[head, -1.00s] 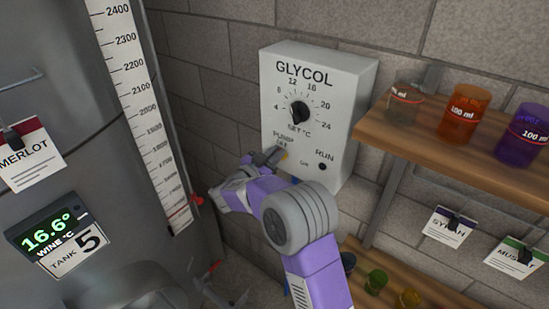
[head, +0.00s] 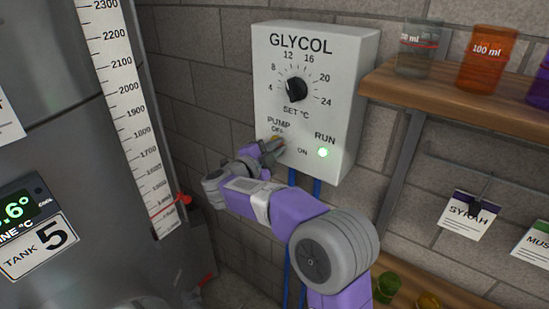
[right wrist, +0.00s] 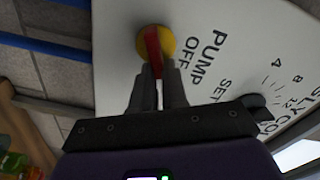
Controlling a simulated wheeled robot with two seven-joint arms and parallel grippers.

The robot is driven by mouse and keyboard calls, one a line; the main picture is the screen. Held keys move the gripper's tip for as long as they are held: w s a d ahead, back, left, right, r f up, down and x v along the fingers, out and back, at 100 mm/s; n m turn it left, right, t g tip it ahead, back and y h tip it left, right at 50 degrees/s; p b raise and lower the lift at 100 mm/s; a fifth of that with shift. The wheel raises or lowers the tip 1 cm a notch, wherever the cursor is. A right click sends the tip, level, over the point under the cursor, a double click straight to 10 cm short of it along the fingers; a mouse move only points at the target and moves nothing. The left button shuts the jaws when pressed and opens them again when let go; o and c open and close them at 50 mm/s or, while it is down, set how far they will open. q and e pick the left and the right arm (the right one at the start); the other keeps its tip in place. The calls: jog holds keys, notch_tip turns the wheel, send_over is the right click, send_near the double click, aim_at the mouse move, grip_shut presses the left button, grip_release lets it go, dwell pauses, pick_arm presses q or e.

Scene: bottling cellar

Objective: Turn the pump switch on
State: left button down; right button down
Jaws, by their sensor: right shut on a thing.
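The white glycol box (head: 350,55) is on the brick wall, with a black set dial (head: 296,89) above the pump switch. The switch has a round yellow base (right wrist: 168,42) and a red lever (right wrist: 152,45). In the head view my right gripper (head: 272,146) covers most of the switch, beside the OFF label. In the right wrist view its fingers (right wrist: 158,75) are shut on the red lever. The RUN lamp (head: 322,153) glows green. My left gripper is not in view.
A large grey tank (head: 60,120) with a white level scale (head: 135,110) stands at the left. A wooden shelf (head: 430,85) with coloured beakers is close at the right. Blue pipes (head: 302,200) run down below the box.

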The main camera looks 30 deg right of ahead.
jog(key=shift+s+f+m+b, duration=0.1)
jog(key=shift+f+m+b, duration=0.1)
jog(key=shift+m+b, duration=0.8)
jog(key=shift+w+f+m+b, duration=0.1)
jog(key=shift+f+m+b, duration=0.15)
jog(key=shift+m+b, duration=0.7)
jog(key=shift+s+f+m+b, duration=0.1)
jog(key=shift+f+m+b, duration=0.1)
jog(key=shift+m+b, duration=0.75)
jog(key=c, duration=1.2)
grip_release()
jog(key=shift+o, duration=0.2)
jog(key=v, duration=0.7)
jog(key=shift+a, duration=0.2)
jog(key=shift+s, duration=0.1)
